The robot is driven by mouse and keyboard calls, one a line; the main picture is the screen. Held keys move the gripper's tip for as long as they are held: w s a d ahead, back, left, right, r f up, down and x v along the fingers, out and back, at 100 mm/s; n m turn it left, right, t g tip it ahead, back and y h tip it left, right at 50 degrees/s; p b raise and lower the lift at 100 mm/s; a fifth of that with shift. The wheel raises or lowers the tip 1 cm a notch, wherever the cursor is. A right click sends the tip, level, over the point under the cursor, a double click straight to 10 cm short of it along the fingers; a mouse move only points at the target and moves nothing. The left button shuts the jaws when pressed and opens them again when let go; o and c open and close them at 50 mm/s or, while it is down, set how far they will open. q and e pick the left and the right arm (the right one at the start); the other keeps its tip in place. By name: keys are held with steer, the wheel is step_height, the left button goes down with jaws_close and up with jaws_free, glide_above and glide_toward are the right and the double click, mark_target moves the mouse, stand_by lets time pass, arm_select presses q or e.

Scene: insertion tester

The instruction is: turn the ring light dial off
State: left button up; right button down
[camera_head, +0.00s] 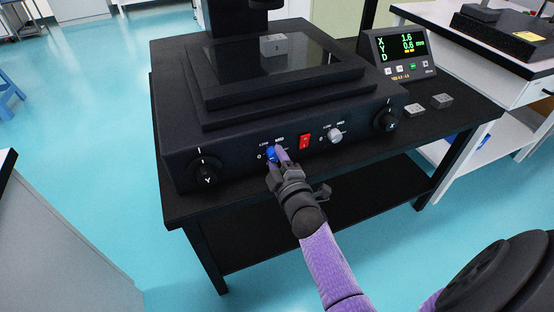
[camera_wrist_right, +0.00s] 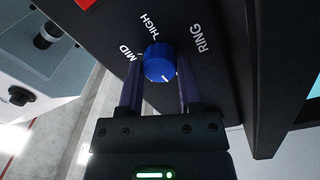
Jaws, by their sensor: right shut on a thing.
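The ring light dial is a small blue knob (camera_head: 271,153) on the front panel of the black tester, left of the red switch. It also shows in the right wrist view as a blue knob (camera_wrist_right: 159,62), with MID, HIGH and RING lettering beside it. A white mark shows near the lower right of its face in that view; the setting it points to cannot be read. My right gripper (camera_head: 277,156) is shut on the dial, with a purple finger on each side of it. My left gripper is not in view.
A red rocker switch (camera_head: 305,141) and a silver knob (camera_head: 335,135) sit right of the dial. Black X and Y knobs flank the panel. A green-digit readout (camera_head: 398,52) stands at the right. Two small grey blocks lie on the table (camera_head: 455,122).

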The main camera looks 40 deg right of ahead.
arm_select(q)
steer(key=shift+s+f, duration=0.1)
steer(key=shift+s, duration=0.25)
arm_select(e)
steer(key=shift+n, duration=1.2)
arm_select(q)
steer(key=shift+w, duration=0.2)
arm_select(e)
steer(key=shift+c, duration=1.4)
jaws_free()
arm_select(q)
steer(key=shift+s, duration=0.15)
